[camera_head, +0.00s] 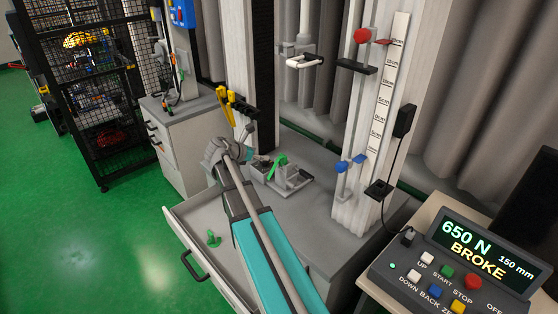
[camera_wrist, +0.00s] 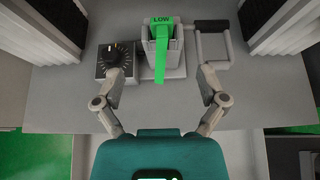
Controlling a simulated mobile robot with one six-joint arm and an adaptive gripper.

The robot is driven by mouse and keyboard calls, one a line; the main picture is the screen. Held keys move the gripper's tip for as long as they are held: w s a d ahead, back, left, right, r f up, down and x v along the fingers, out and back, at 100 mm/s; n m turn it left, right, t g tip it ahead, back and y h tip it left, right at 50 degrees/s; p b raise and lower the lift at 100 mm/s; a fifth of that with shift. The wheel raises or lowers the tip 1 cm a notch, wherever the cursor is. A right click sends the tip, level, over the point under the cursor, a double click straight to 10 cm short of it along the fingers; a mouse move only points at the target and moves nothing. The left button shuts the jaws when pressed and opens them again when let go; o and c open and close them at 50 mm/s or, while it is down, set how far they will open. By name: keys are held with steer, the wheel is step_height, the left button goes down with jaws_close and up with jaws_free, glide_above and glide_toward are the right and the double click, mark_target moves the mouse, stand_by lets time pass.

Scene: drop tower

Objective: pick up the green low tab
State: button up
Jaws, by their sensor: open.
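The green low tab (camera_wrist: 161,52) is a flat green strip with "LOW" printed on its far end. It stands out from a grey holder (camera_wrist: 178,72) on the tower's base, and it also shows in the head view (camera_head: 278,167). My gripper (camera_wrist: 168,88) is open and empty, its two fingers spread to the left and right of the tab, apart from it. In the head view my gripper (camera_head: 247,141) is above and left of the holder, partly hidden by my arm.
A dark box with a round knob (camera_wrist: 113,58) is left of the holder. A grey frame (camera_wrist: 212,46) is at its right. Tower columns (camera_head: 376,110) rise behind. A green piece (camera_head: 213,239) lies in the open drawer (camera_head: 190,232). The control panel (camera_head: 452,262) reads "650 N BROKE".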

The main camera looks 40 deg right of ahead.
mark_target(282, 156)
stand_by(0.3)
steer(key=b+x, duration=0.3)
steer(key=x, duration=0.4)
steer(key=shift+f+b, duration=0.2)
steer(key=shift+b, duration=0.2)
steer(key=shift+d+f, duration=0.15)
steer(key=shift+d, duration=0.45)
steer(key=shift+f+b+x, duration=0.25)
steer(key=shift+b+x, duration=1.3)
steer(key=shift+x, duration=0.7)
steer(key=shift+s+d+f, duration=0.1)
steer(key=shift+d, duration=0.15)
